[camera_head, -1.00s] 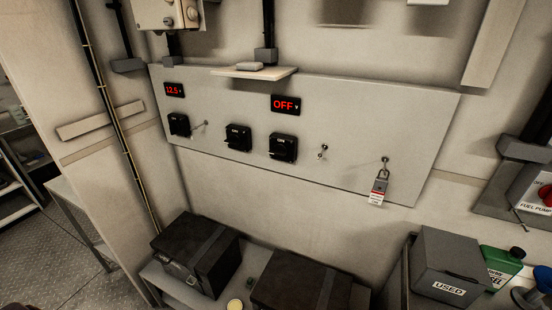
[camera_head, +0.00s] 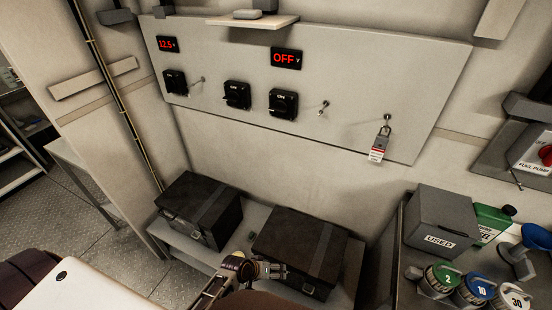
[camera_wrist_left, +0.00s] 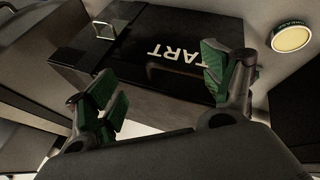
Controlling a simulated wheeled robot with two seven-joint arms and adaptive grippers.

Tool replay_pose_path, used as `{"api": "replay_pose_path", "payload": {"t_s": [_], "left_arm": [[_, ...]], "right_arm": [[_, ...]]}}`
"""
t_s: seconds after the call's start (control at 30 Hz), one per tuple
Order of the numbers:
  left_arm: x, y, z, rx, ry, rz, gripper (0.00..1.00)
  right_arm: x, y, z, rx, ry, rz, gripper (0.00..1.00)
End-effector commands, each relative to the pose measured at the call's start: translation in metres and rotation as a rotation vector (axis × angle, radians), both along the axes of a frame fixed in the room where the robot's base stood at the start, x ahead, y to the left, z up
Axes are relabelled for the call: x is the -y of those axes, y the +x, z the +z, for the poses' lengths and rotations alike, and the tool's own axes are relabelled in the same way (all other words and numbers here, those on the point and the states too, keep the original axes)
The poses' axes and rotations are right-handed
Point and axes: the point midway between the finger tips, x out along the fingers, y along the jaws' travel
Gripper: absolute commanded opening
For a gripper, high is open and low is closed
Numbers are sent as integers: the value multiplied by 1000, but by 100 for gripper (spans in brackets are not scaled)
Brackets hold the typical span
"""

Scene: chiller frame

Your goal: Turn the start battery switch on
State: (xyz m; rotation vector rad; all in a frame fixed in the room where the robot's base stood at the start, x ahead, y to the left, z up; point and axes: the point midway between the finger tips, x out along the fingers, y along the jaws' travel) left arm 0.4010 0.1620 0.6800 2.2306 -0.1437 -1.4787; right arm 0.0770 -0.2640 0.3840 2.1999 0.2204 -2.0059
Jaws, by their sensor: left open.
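A grey wall panel (camera_head: 210,118) carries three black rotary switches: left (camera_head: 175,82), middle (camera_head: 237,95) and right (camera_head: 283,104). Their small labels are too small to read surely. A red display reading 12.5 (camera_head: 168,44) sits above the left switch, and a red OFF display (camera_head: 286,58) above the right one. My left gripper (camera_head: 272,269) is low in front of the right black battery box (camera_head: 300,245), well below the panel. In the left wrist view its green-padded fingers (camera_wrist_left: 168,88) are spread and empty, before a black box (camera_wrist_left: 150,55) lettered "TART". My right gripper is not in view.
Small toggles (camera_head: 323,107) sit on the panel; a tagged padlock (camera_head: 380,145) hangs at right. A shelf (camera_head: 240,20) juts out above. Another black box (camera_head: 200,210) stands left. A grey USED bin (camera_head: 440,222) and bottles are right. The space before the panel is clear.

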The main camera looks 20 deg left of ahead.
Motion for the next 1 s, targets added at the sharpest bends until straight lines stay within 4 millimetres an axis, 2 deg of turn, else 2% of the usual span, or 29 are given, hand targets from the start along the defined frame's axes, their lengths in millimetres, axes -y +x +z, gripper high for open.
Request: {"api": "replay_pose_path", "payload": {"t_s": [0.37, 0.67, 1.0], "left_arm": [[22, 57, 59, 74, -317, 229, 82], [29, 108, 130, 127, -662, 443, 82], [17, 157, 218, 153, -1081, 657, 82]], "right_arm": [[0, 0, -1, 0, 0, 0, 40], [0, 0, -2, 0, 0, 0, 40], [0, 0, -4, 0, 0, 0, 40]]}}
